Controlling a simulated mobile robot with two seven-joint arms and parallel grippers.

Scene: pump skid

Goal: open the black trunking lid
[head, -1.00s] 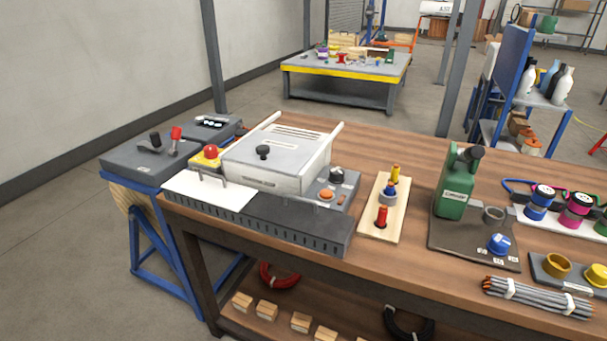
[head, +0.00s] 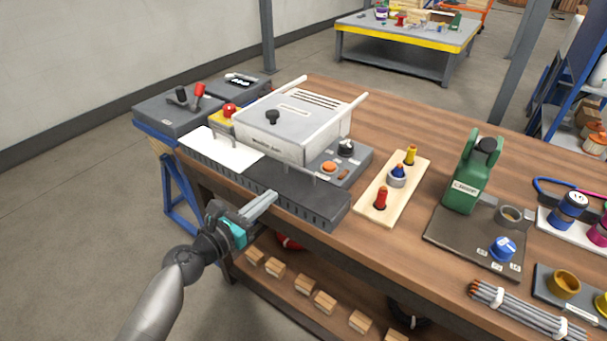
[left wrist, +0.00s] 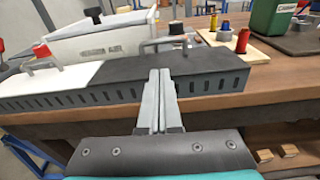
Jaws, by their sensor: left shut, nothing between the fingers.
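The slotted trunking (head: 310,213) runs along the bench's near edge. Its right part has a black lid (head: 318,197), lying flat and closed; the lid also shows in the left wrist view (left wrist: 208,64). A grey bar handle (left wrist: 166,42) stands on the black lid, towards its back. Its left part has a white lid (head: 208,143). My left gripper (head: 273,196) is shut and empty. Its fingertips (left wrist: 160,73) point at the black lid over its front edge, short of the handle; whether they touch the lid I cannot tell. My right gripper is not in view.
A pale box with a black knob (head: 290,125) stands directly behind the trunking. A grey control panel (head: 350,160) and a wooden peg board (head: 385,200) are to the right. Open floor lies left of the bench.

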